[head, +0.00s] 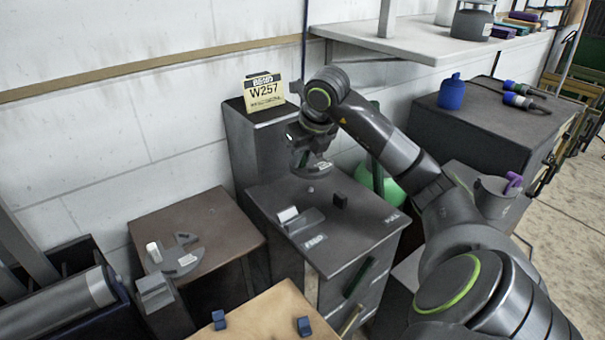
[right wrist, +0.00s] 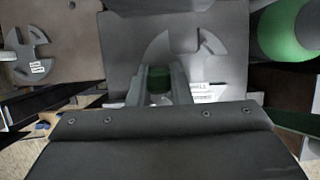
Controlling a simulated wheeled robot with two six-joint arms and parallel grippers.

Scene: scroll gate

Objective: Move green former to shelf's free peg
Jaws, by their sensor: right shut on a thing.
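My right gripper (head: 312,158) is above the dark cabinet top. It is shut on the green former (right wrist: 160,84), whose dark green part shows between the fingers in the right wrist view. Its grey curved plate (head: 313,169) hangs under the gripper in the head view and seems clear of the cabinet top. I cannot make out a free peg for certain. My left gripper is not in view.
The dark cabinet top (head: 365,222) carries a small black block (head: 340,200) and a grey-and-white piece (head: 293,218). A yellow W257 sign (head: 264,91) stands behind. A green rounded object (head: 392,190) is beside the cabinet. A pale wall shelf (head: 420,45) is at upper right.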

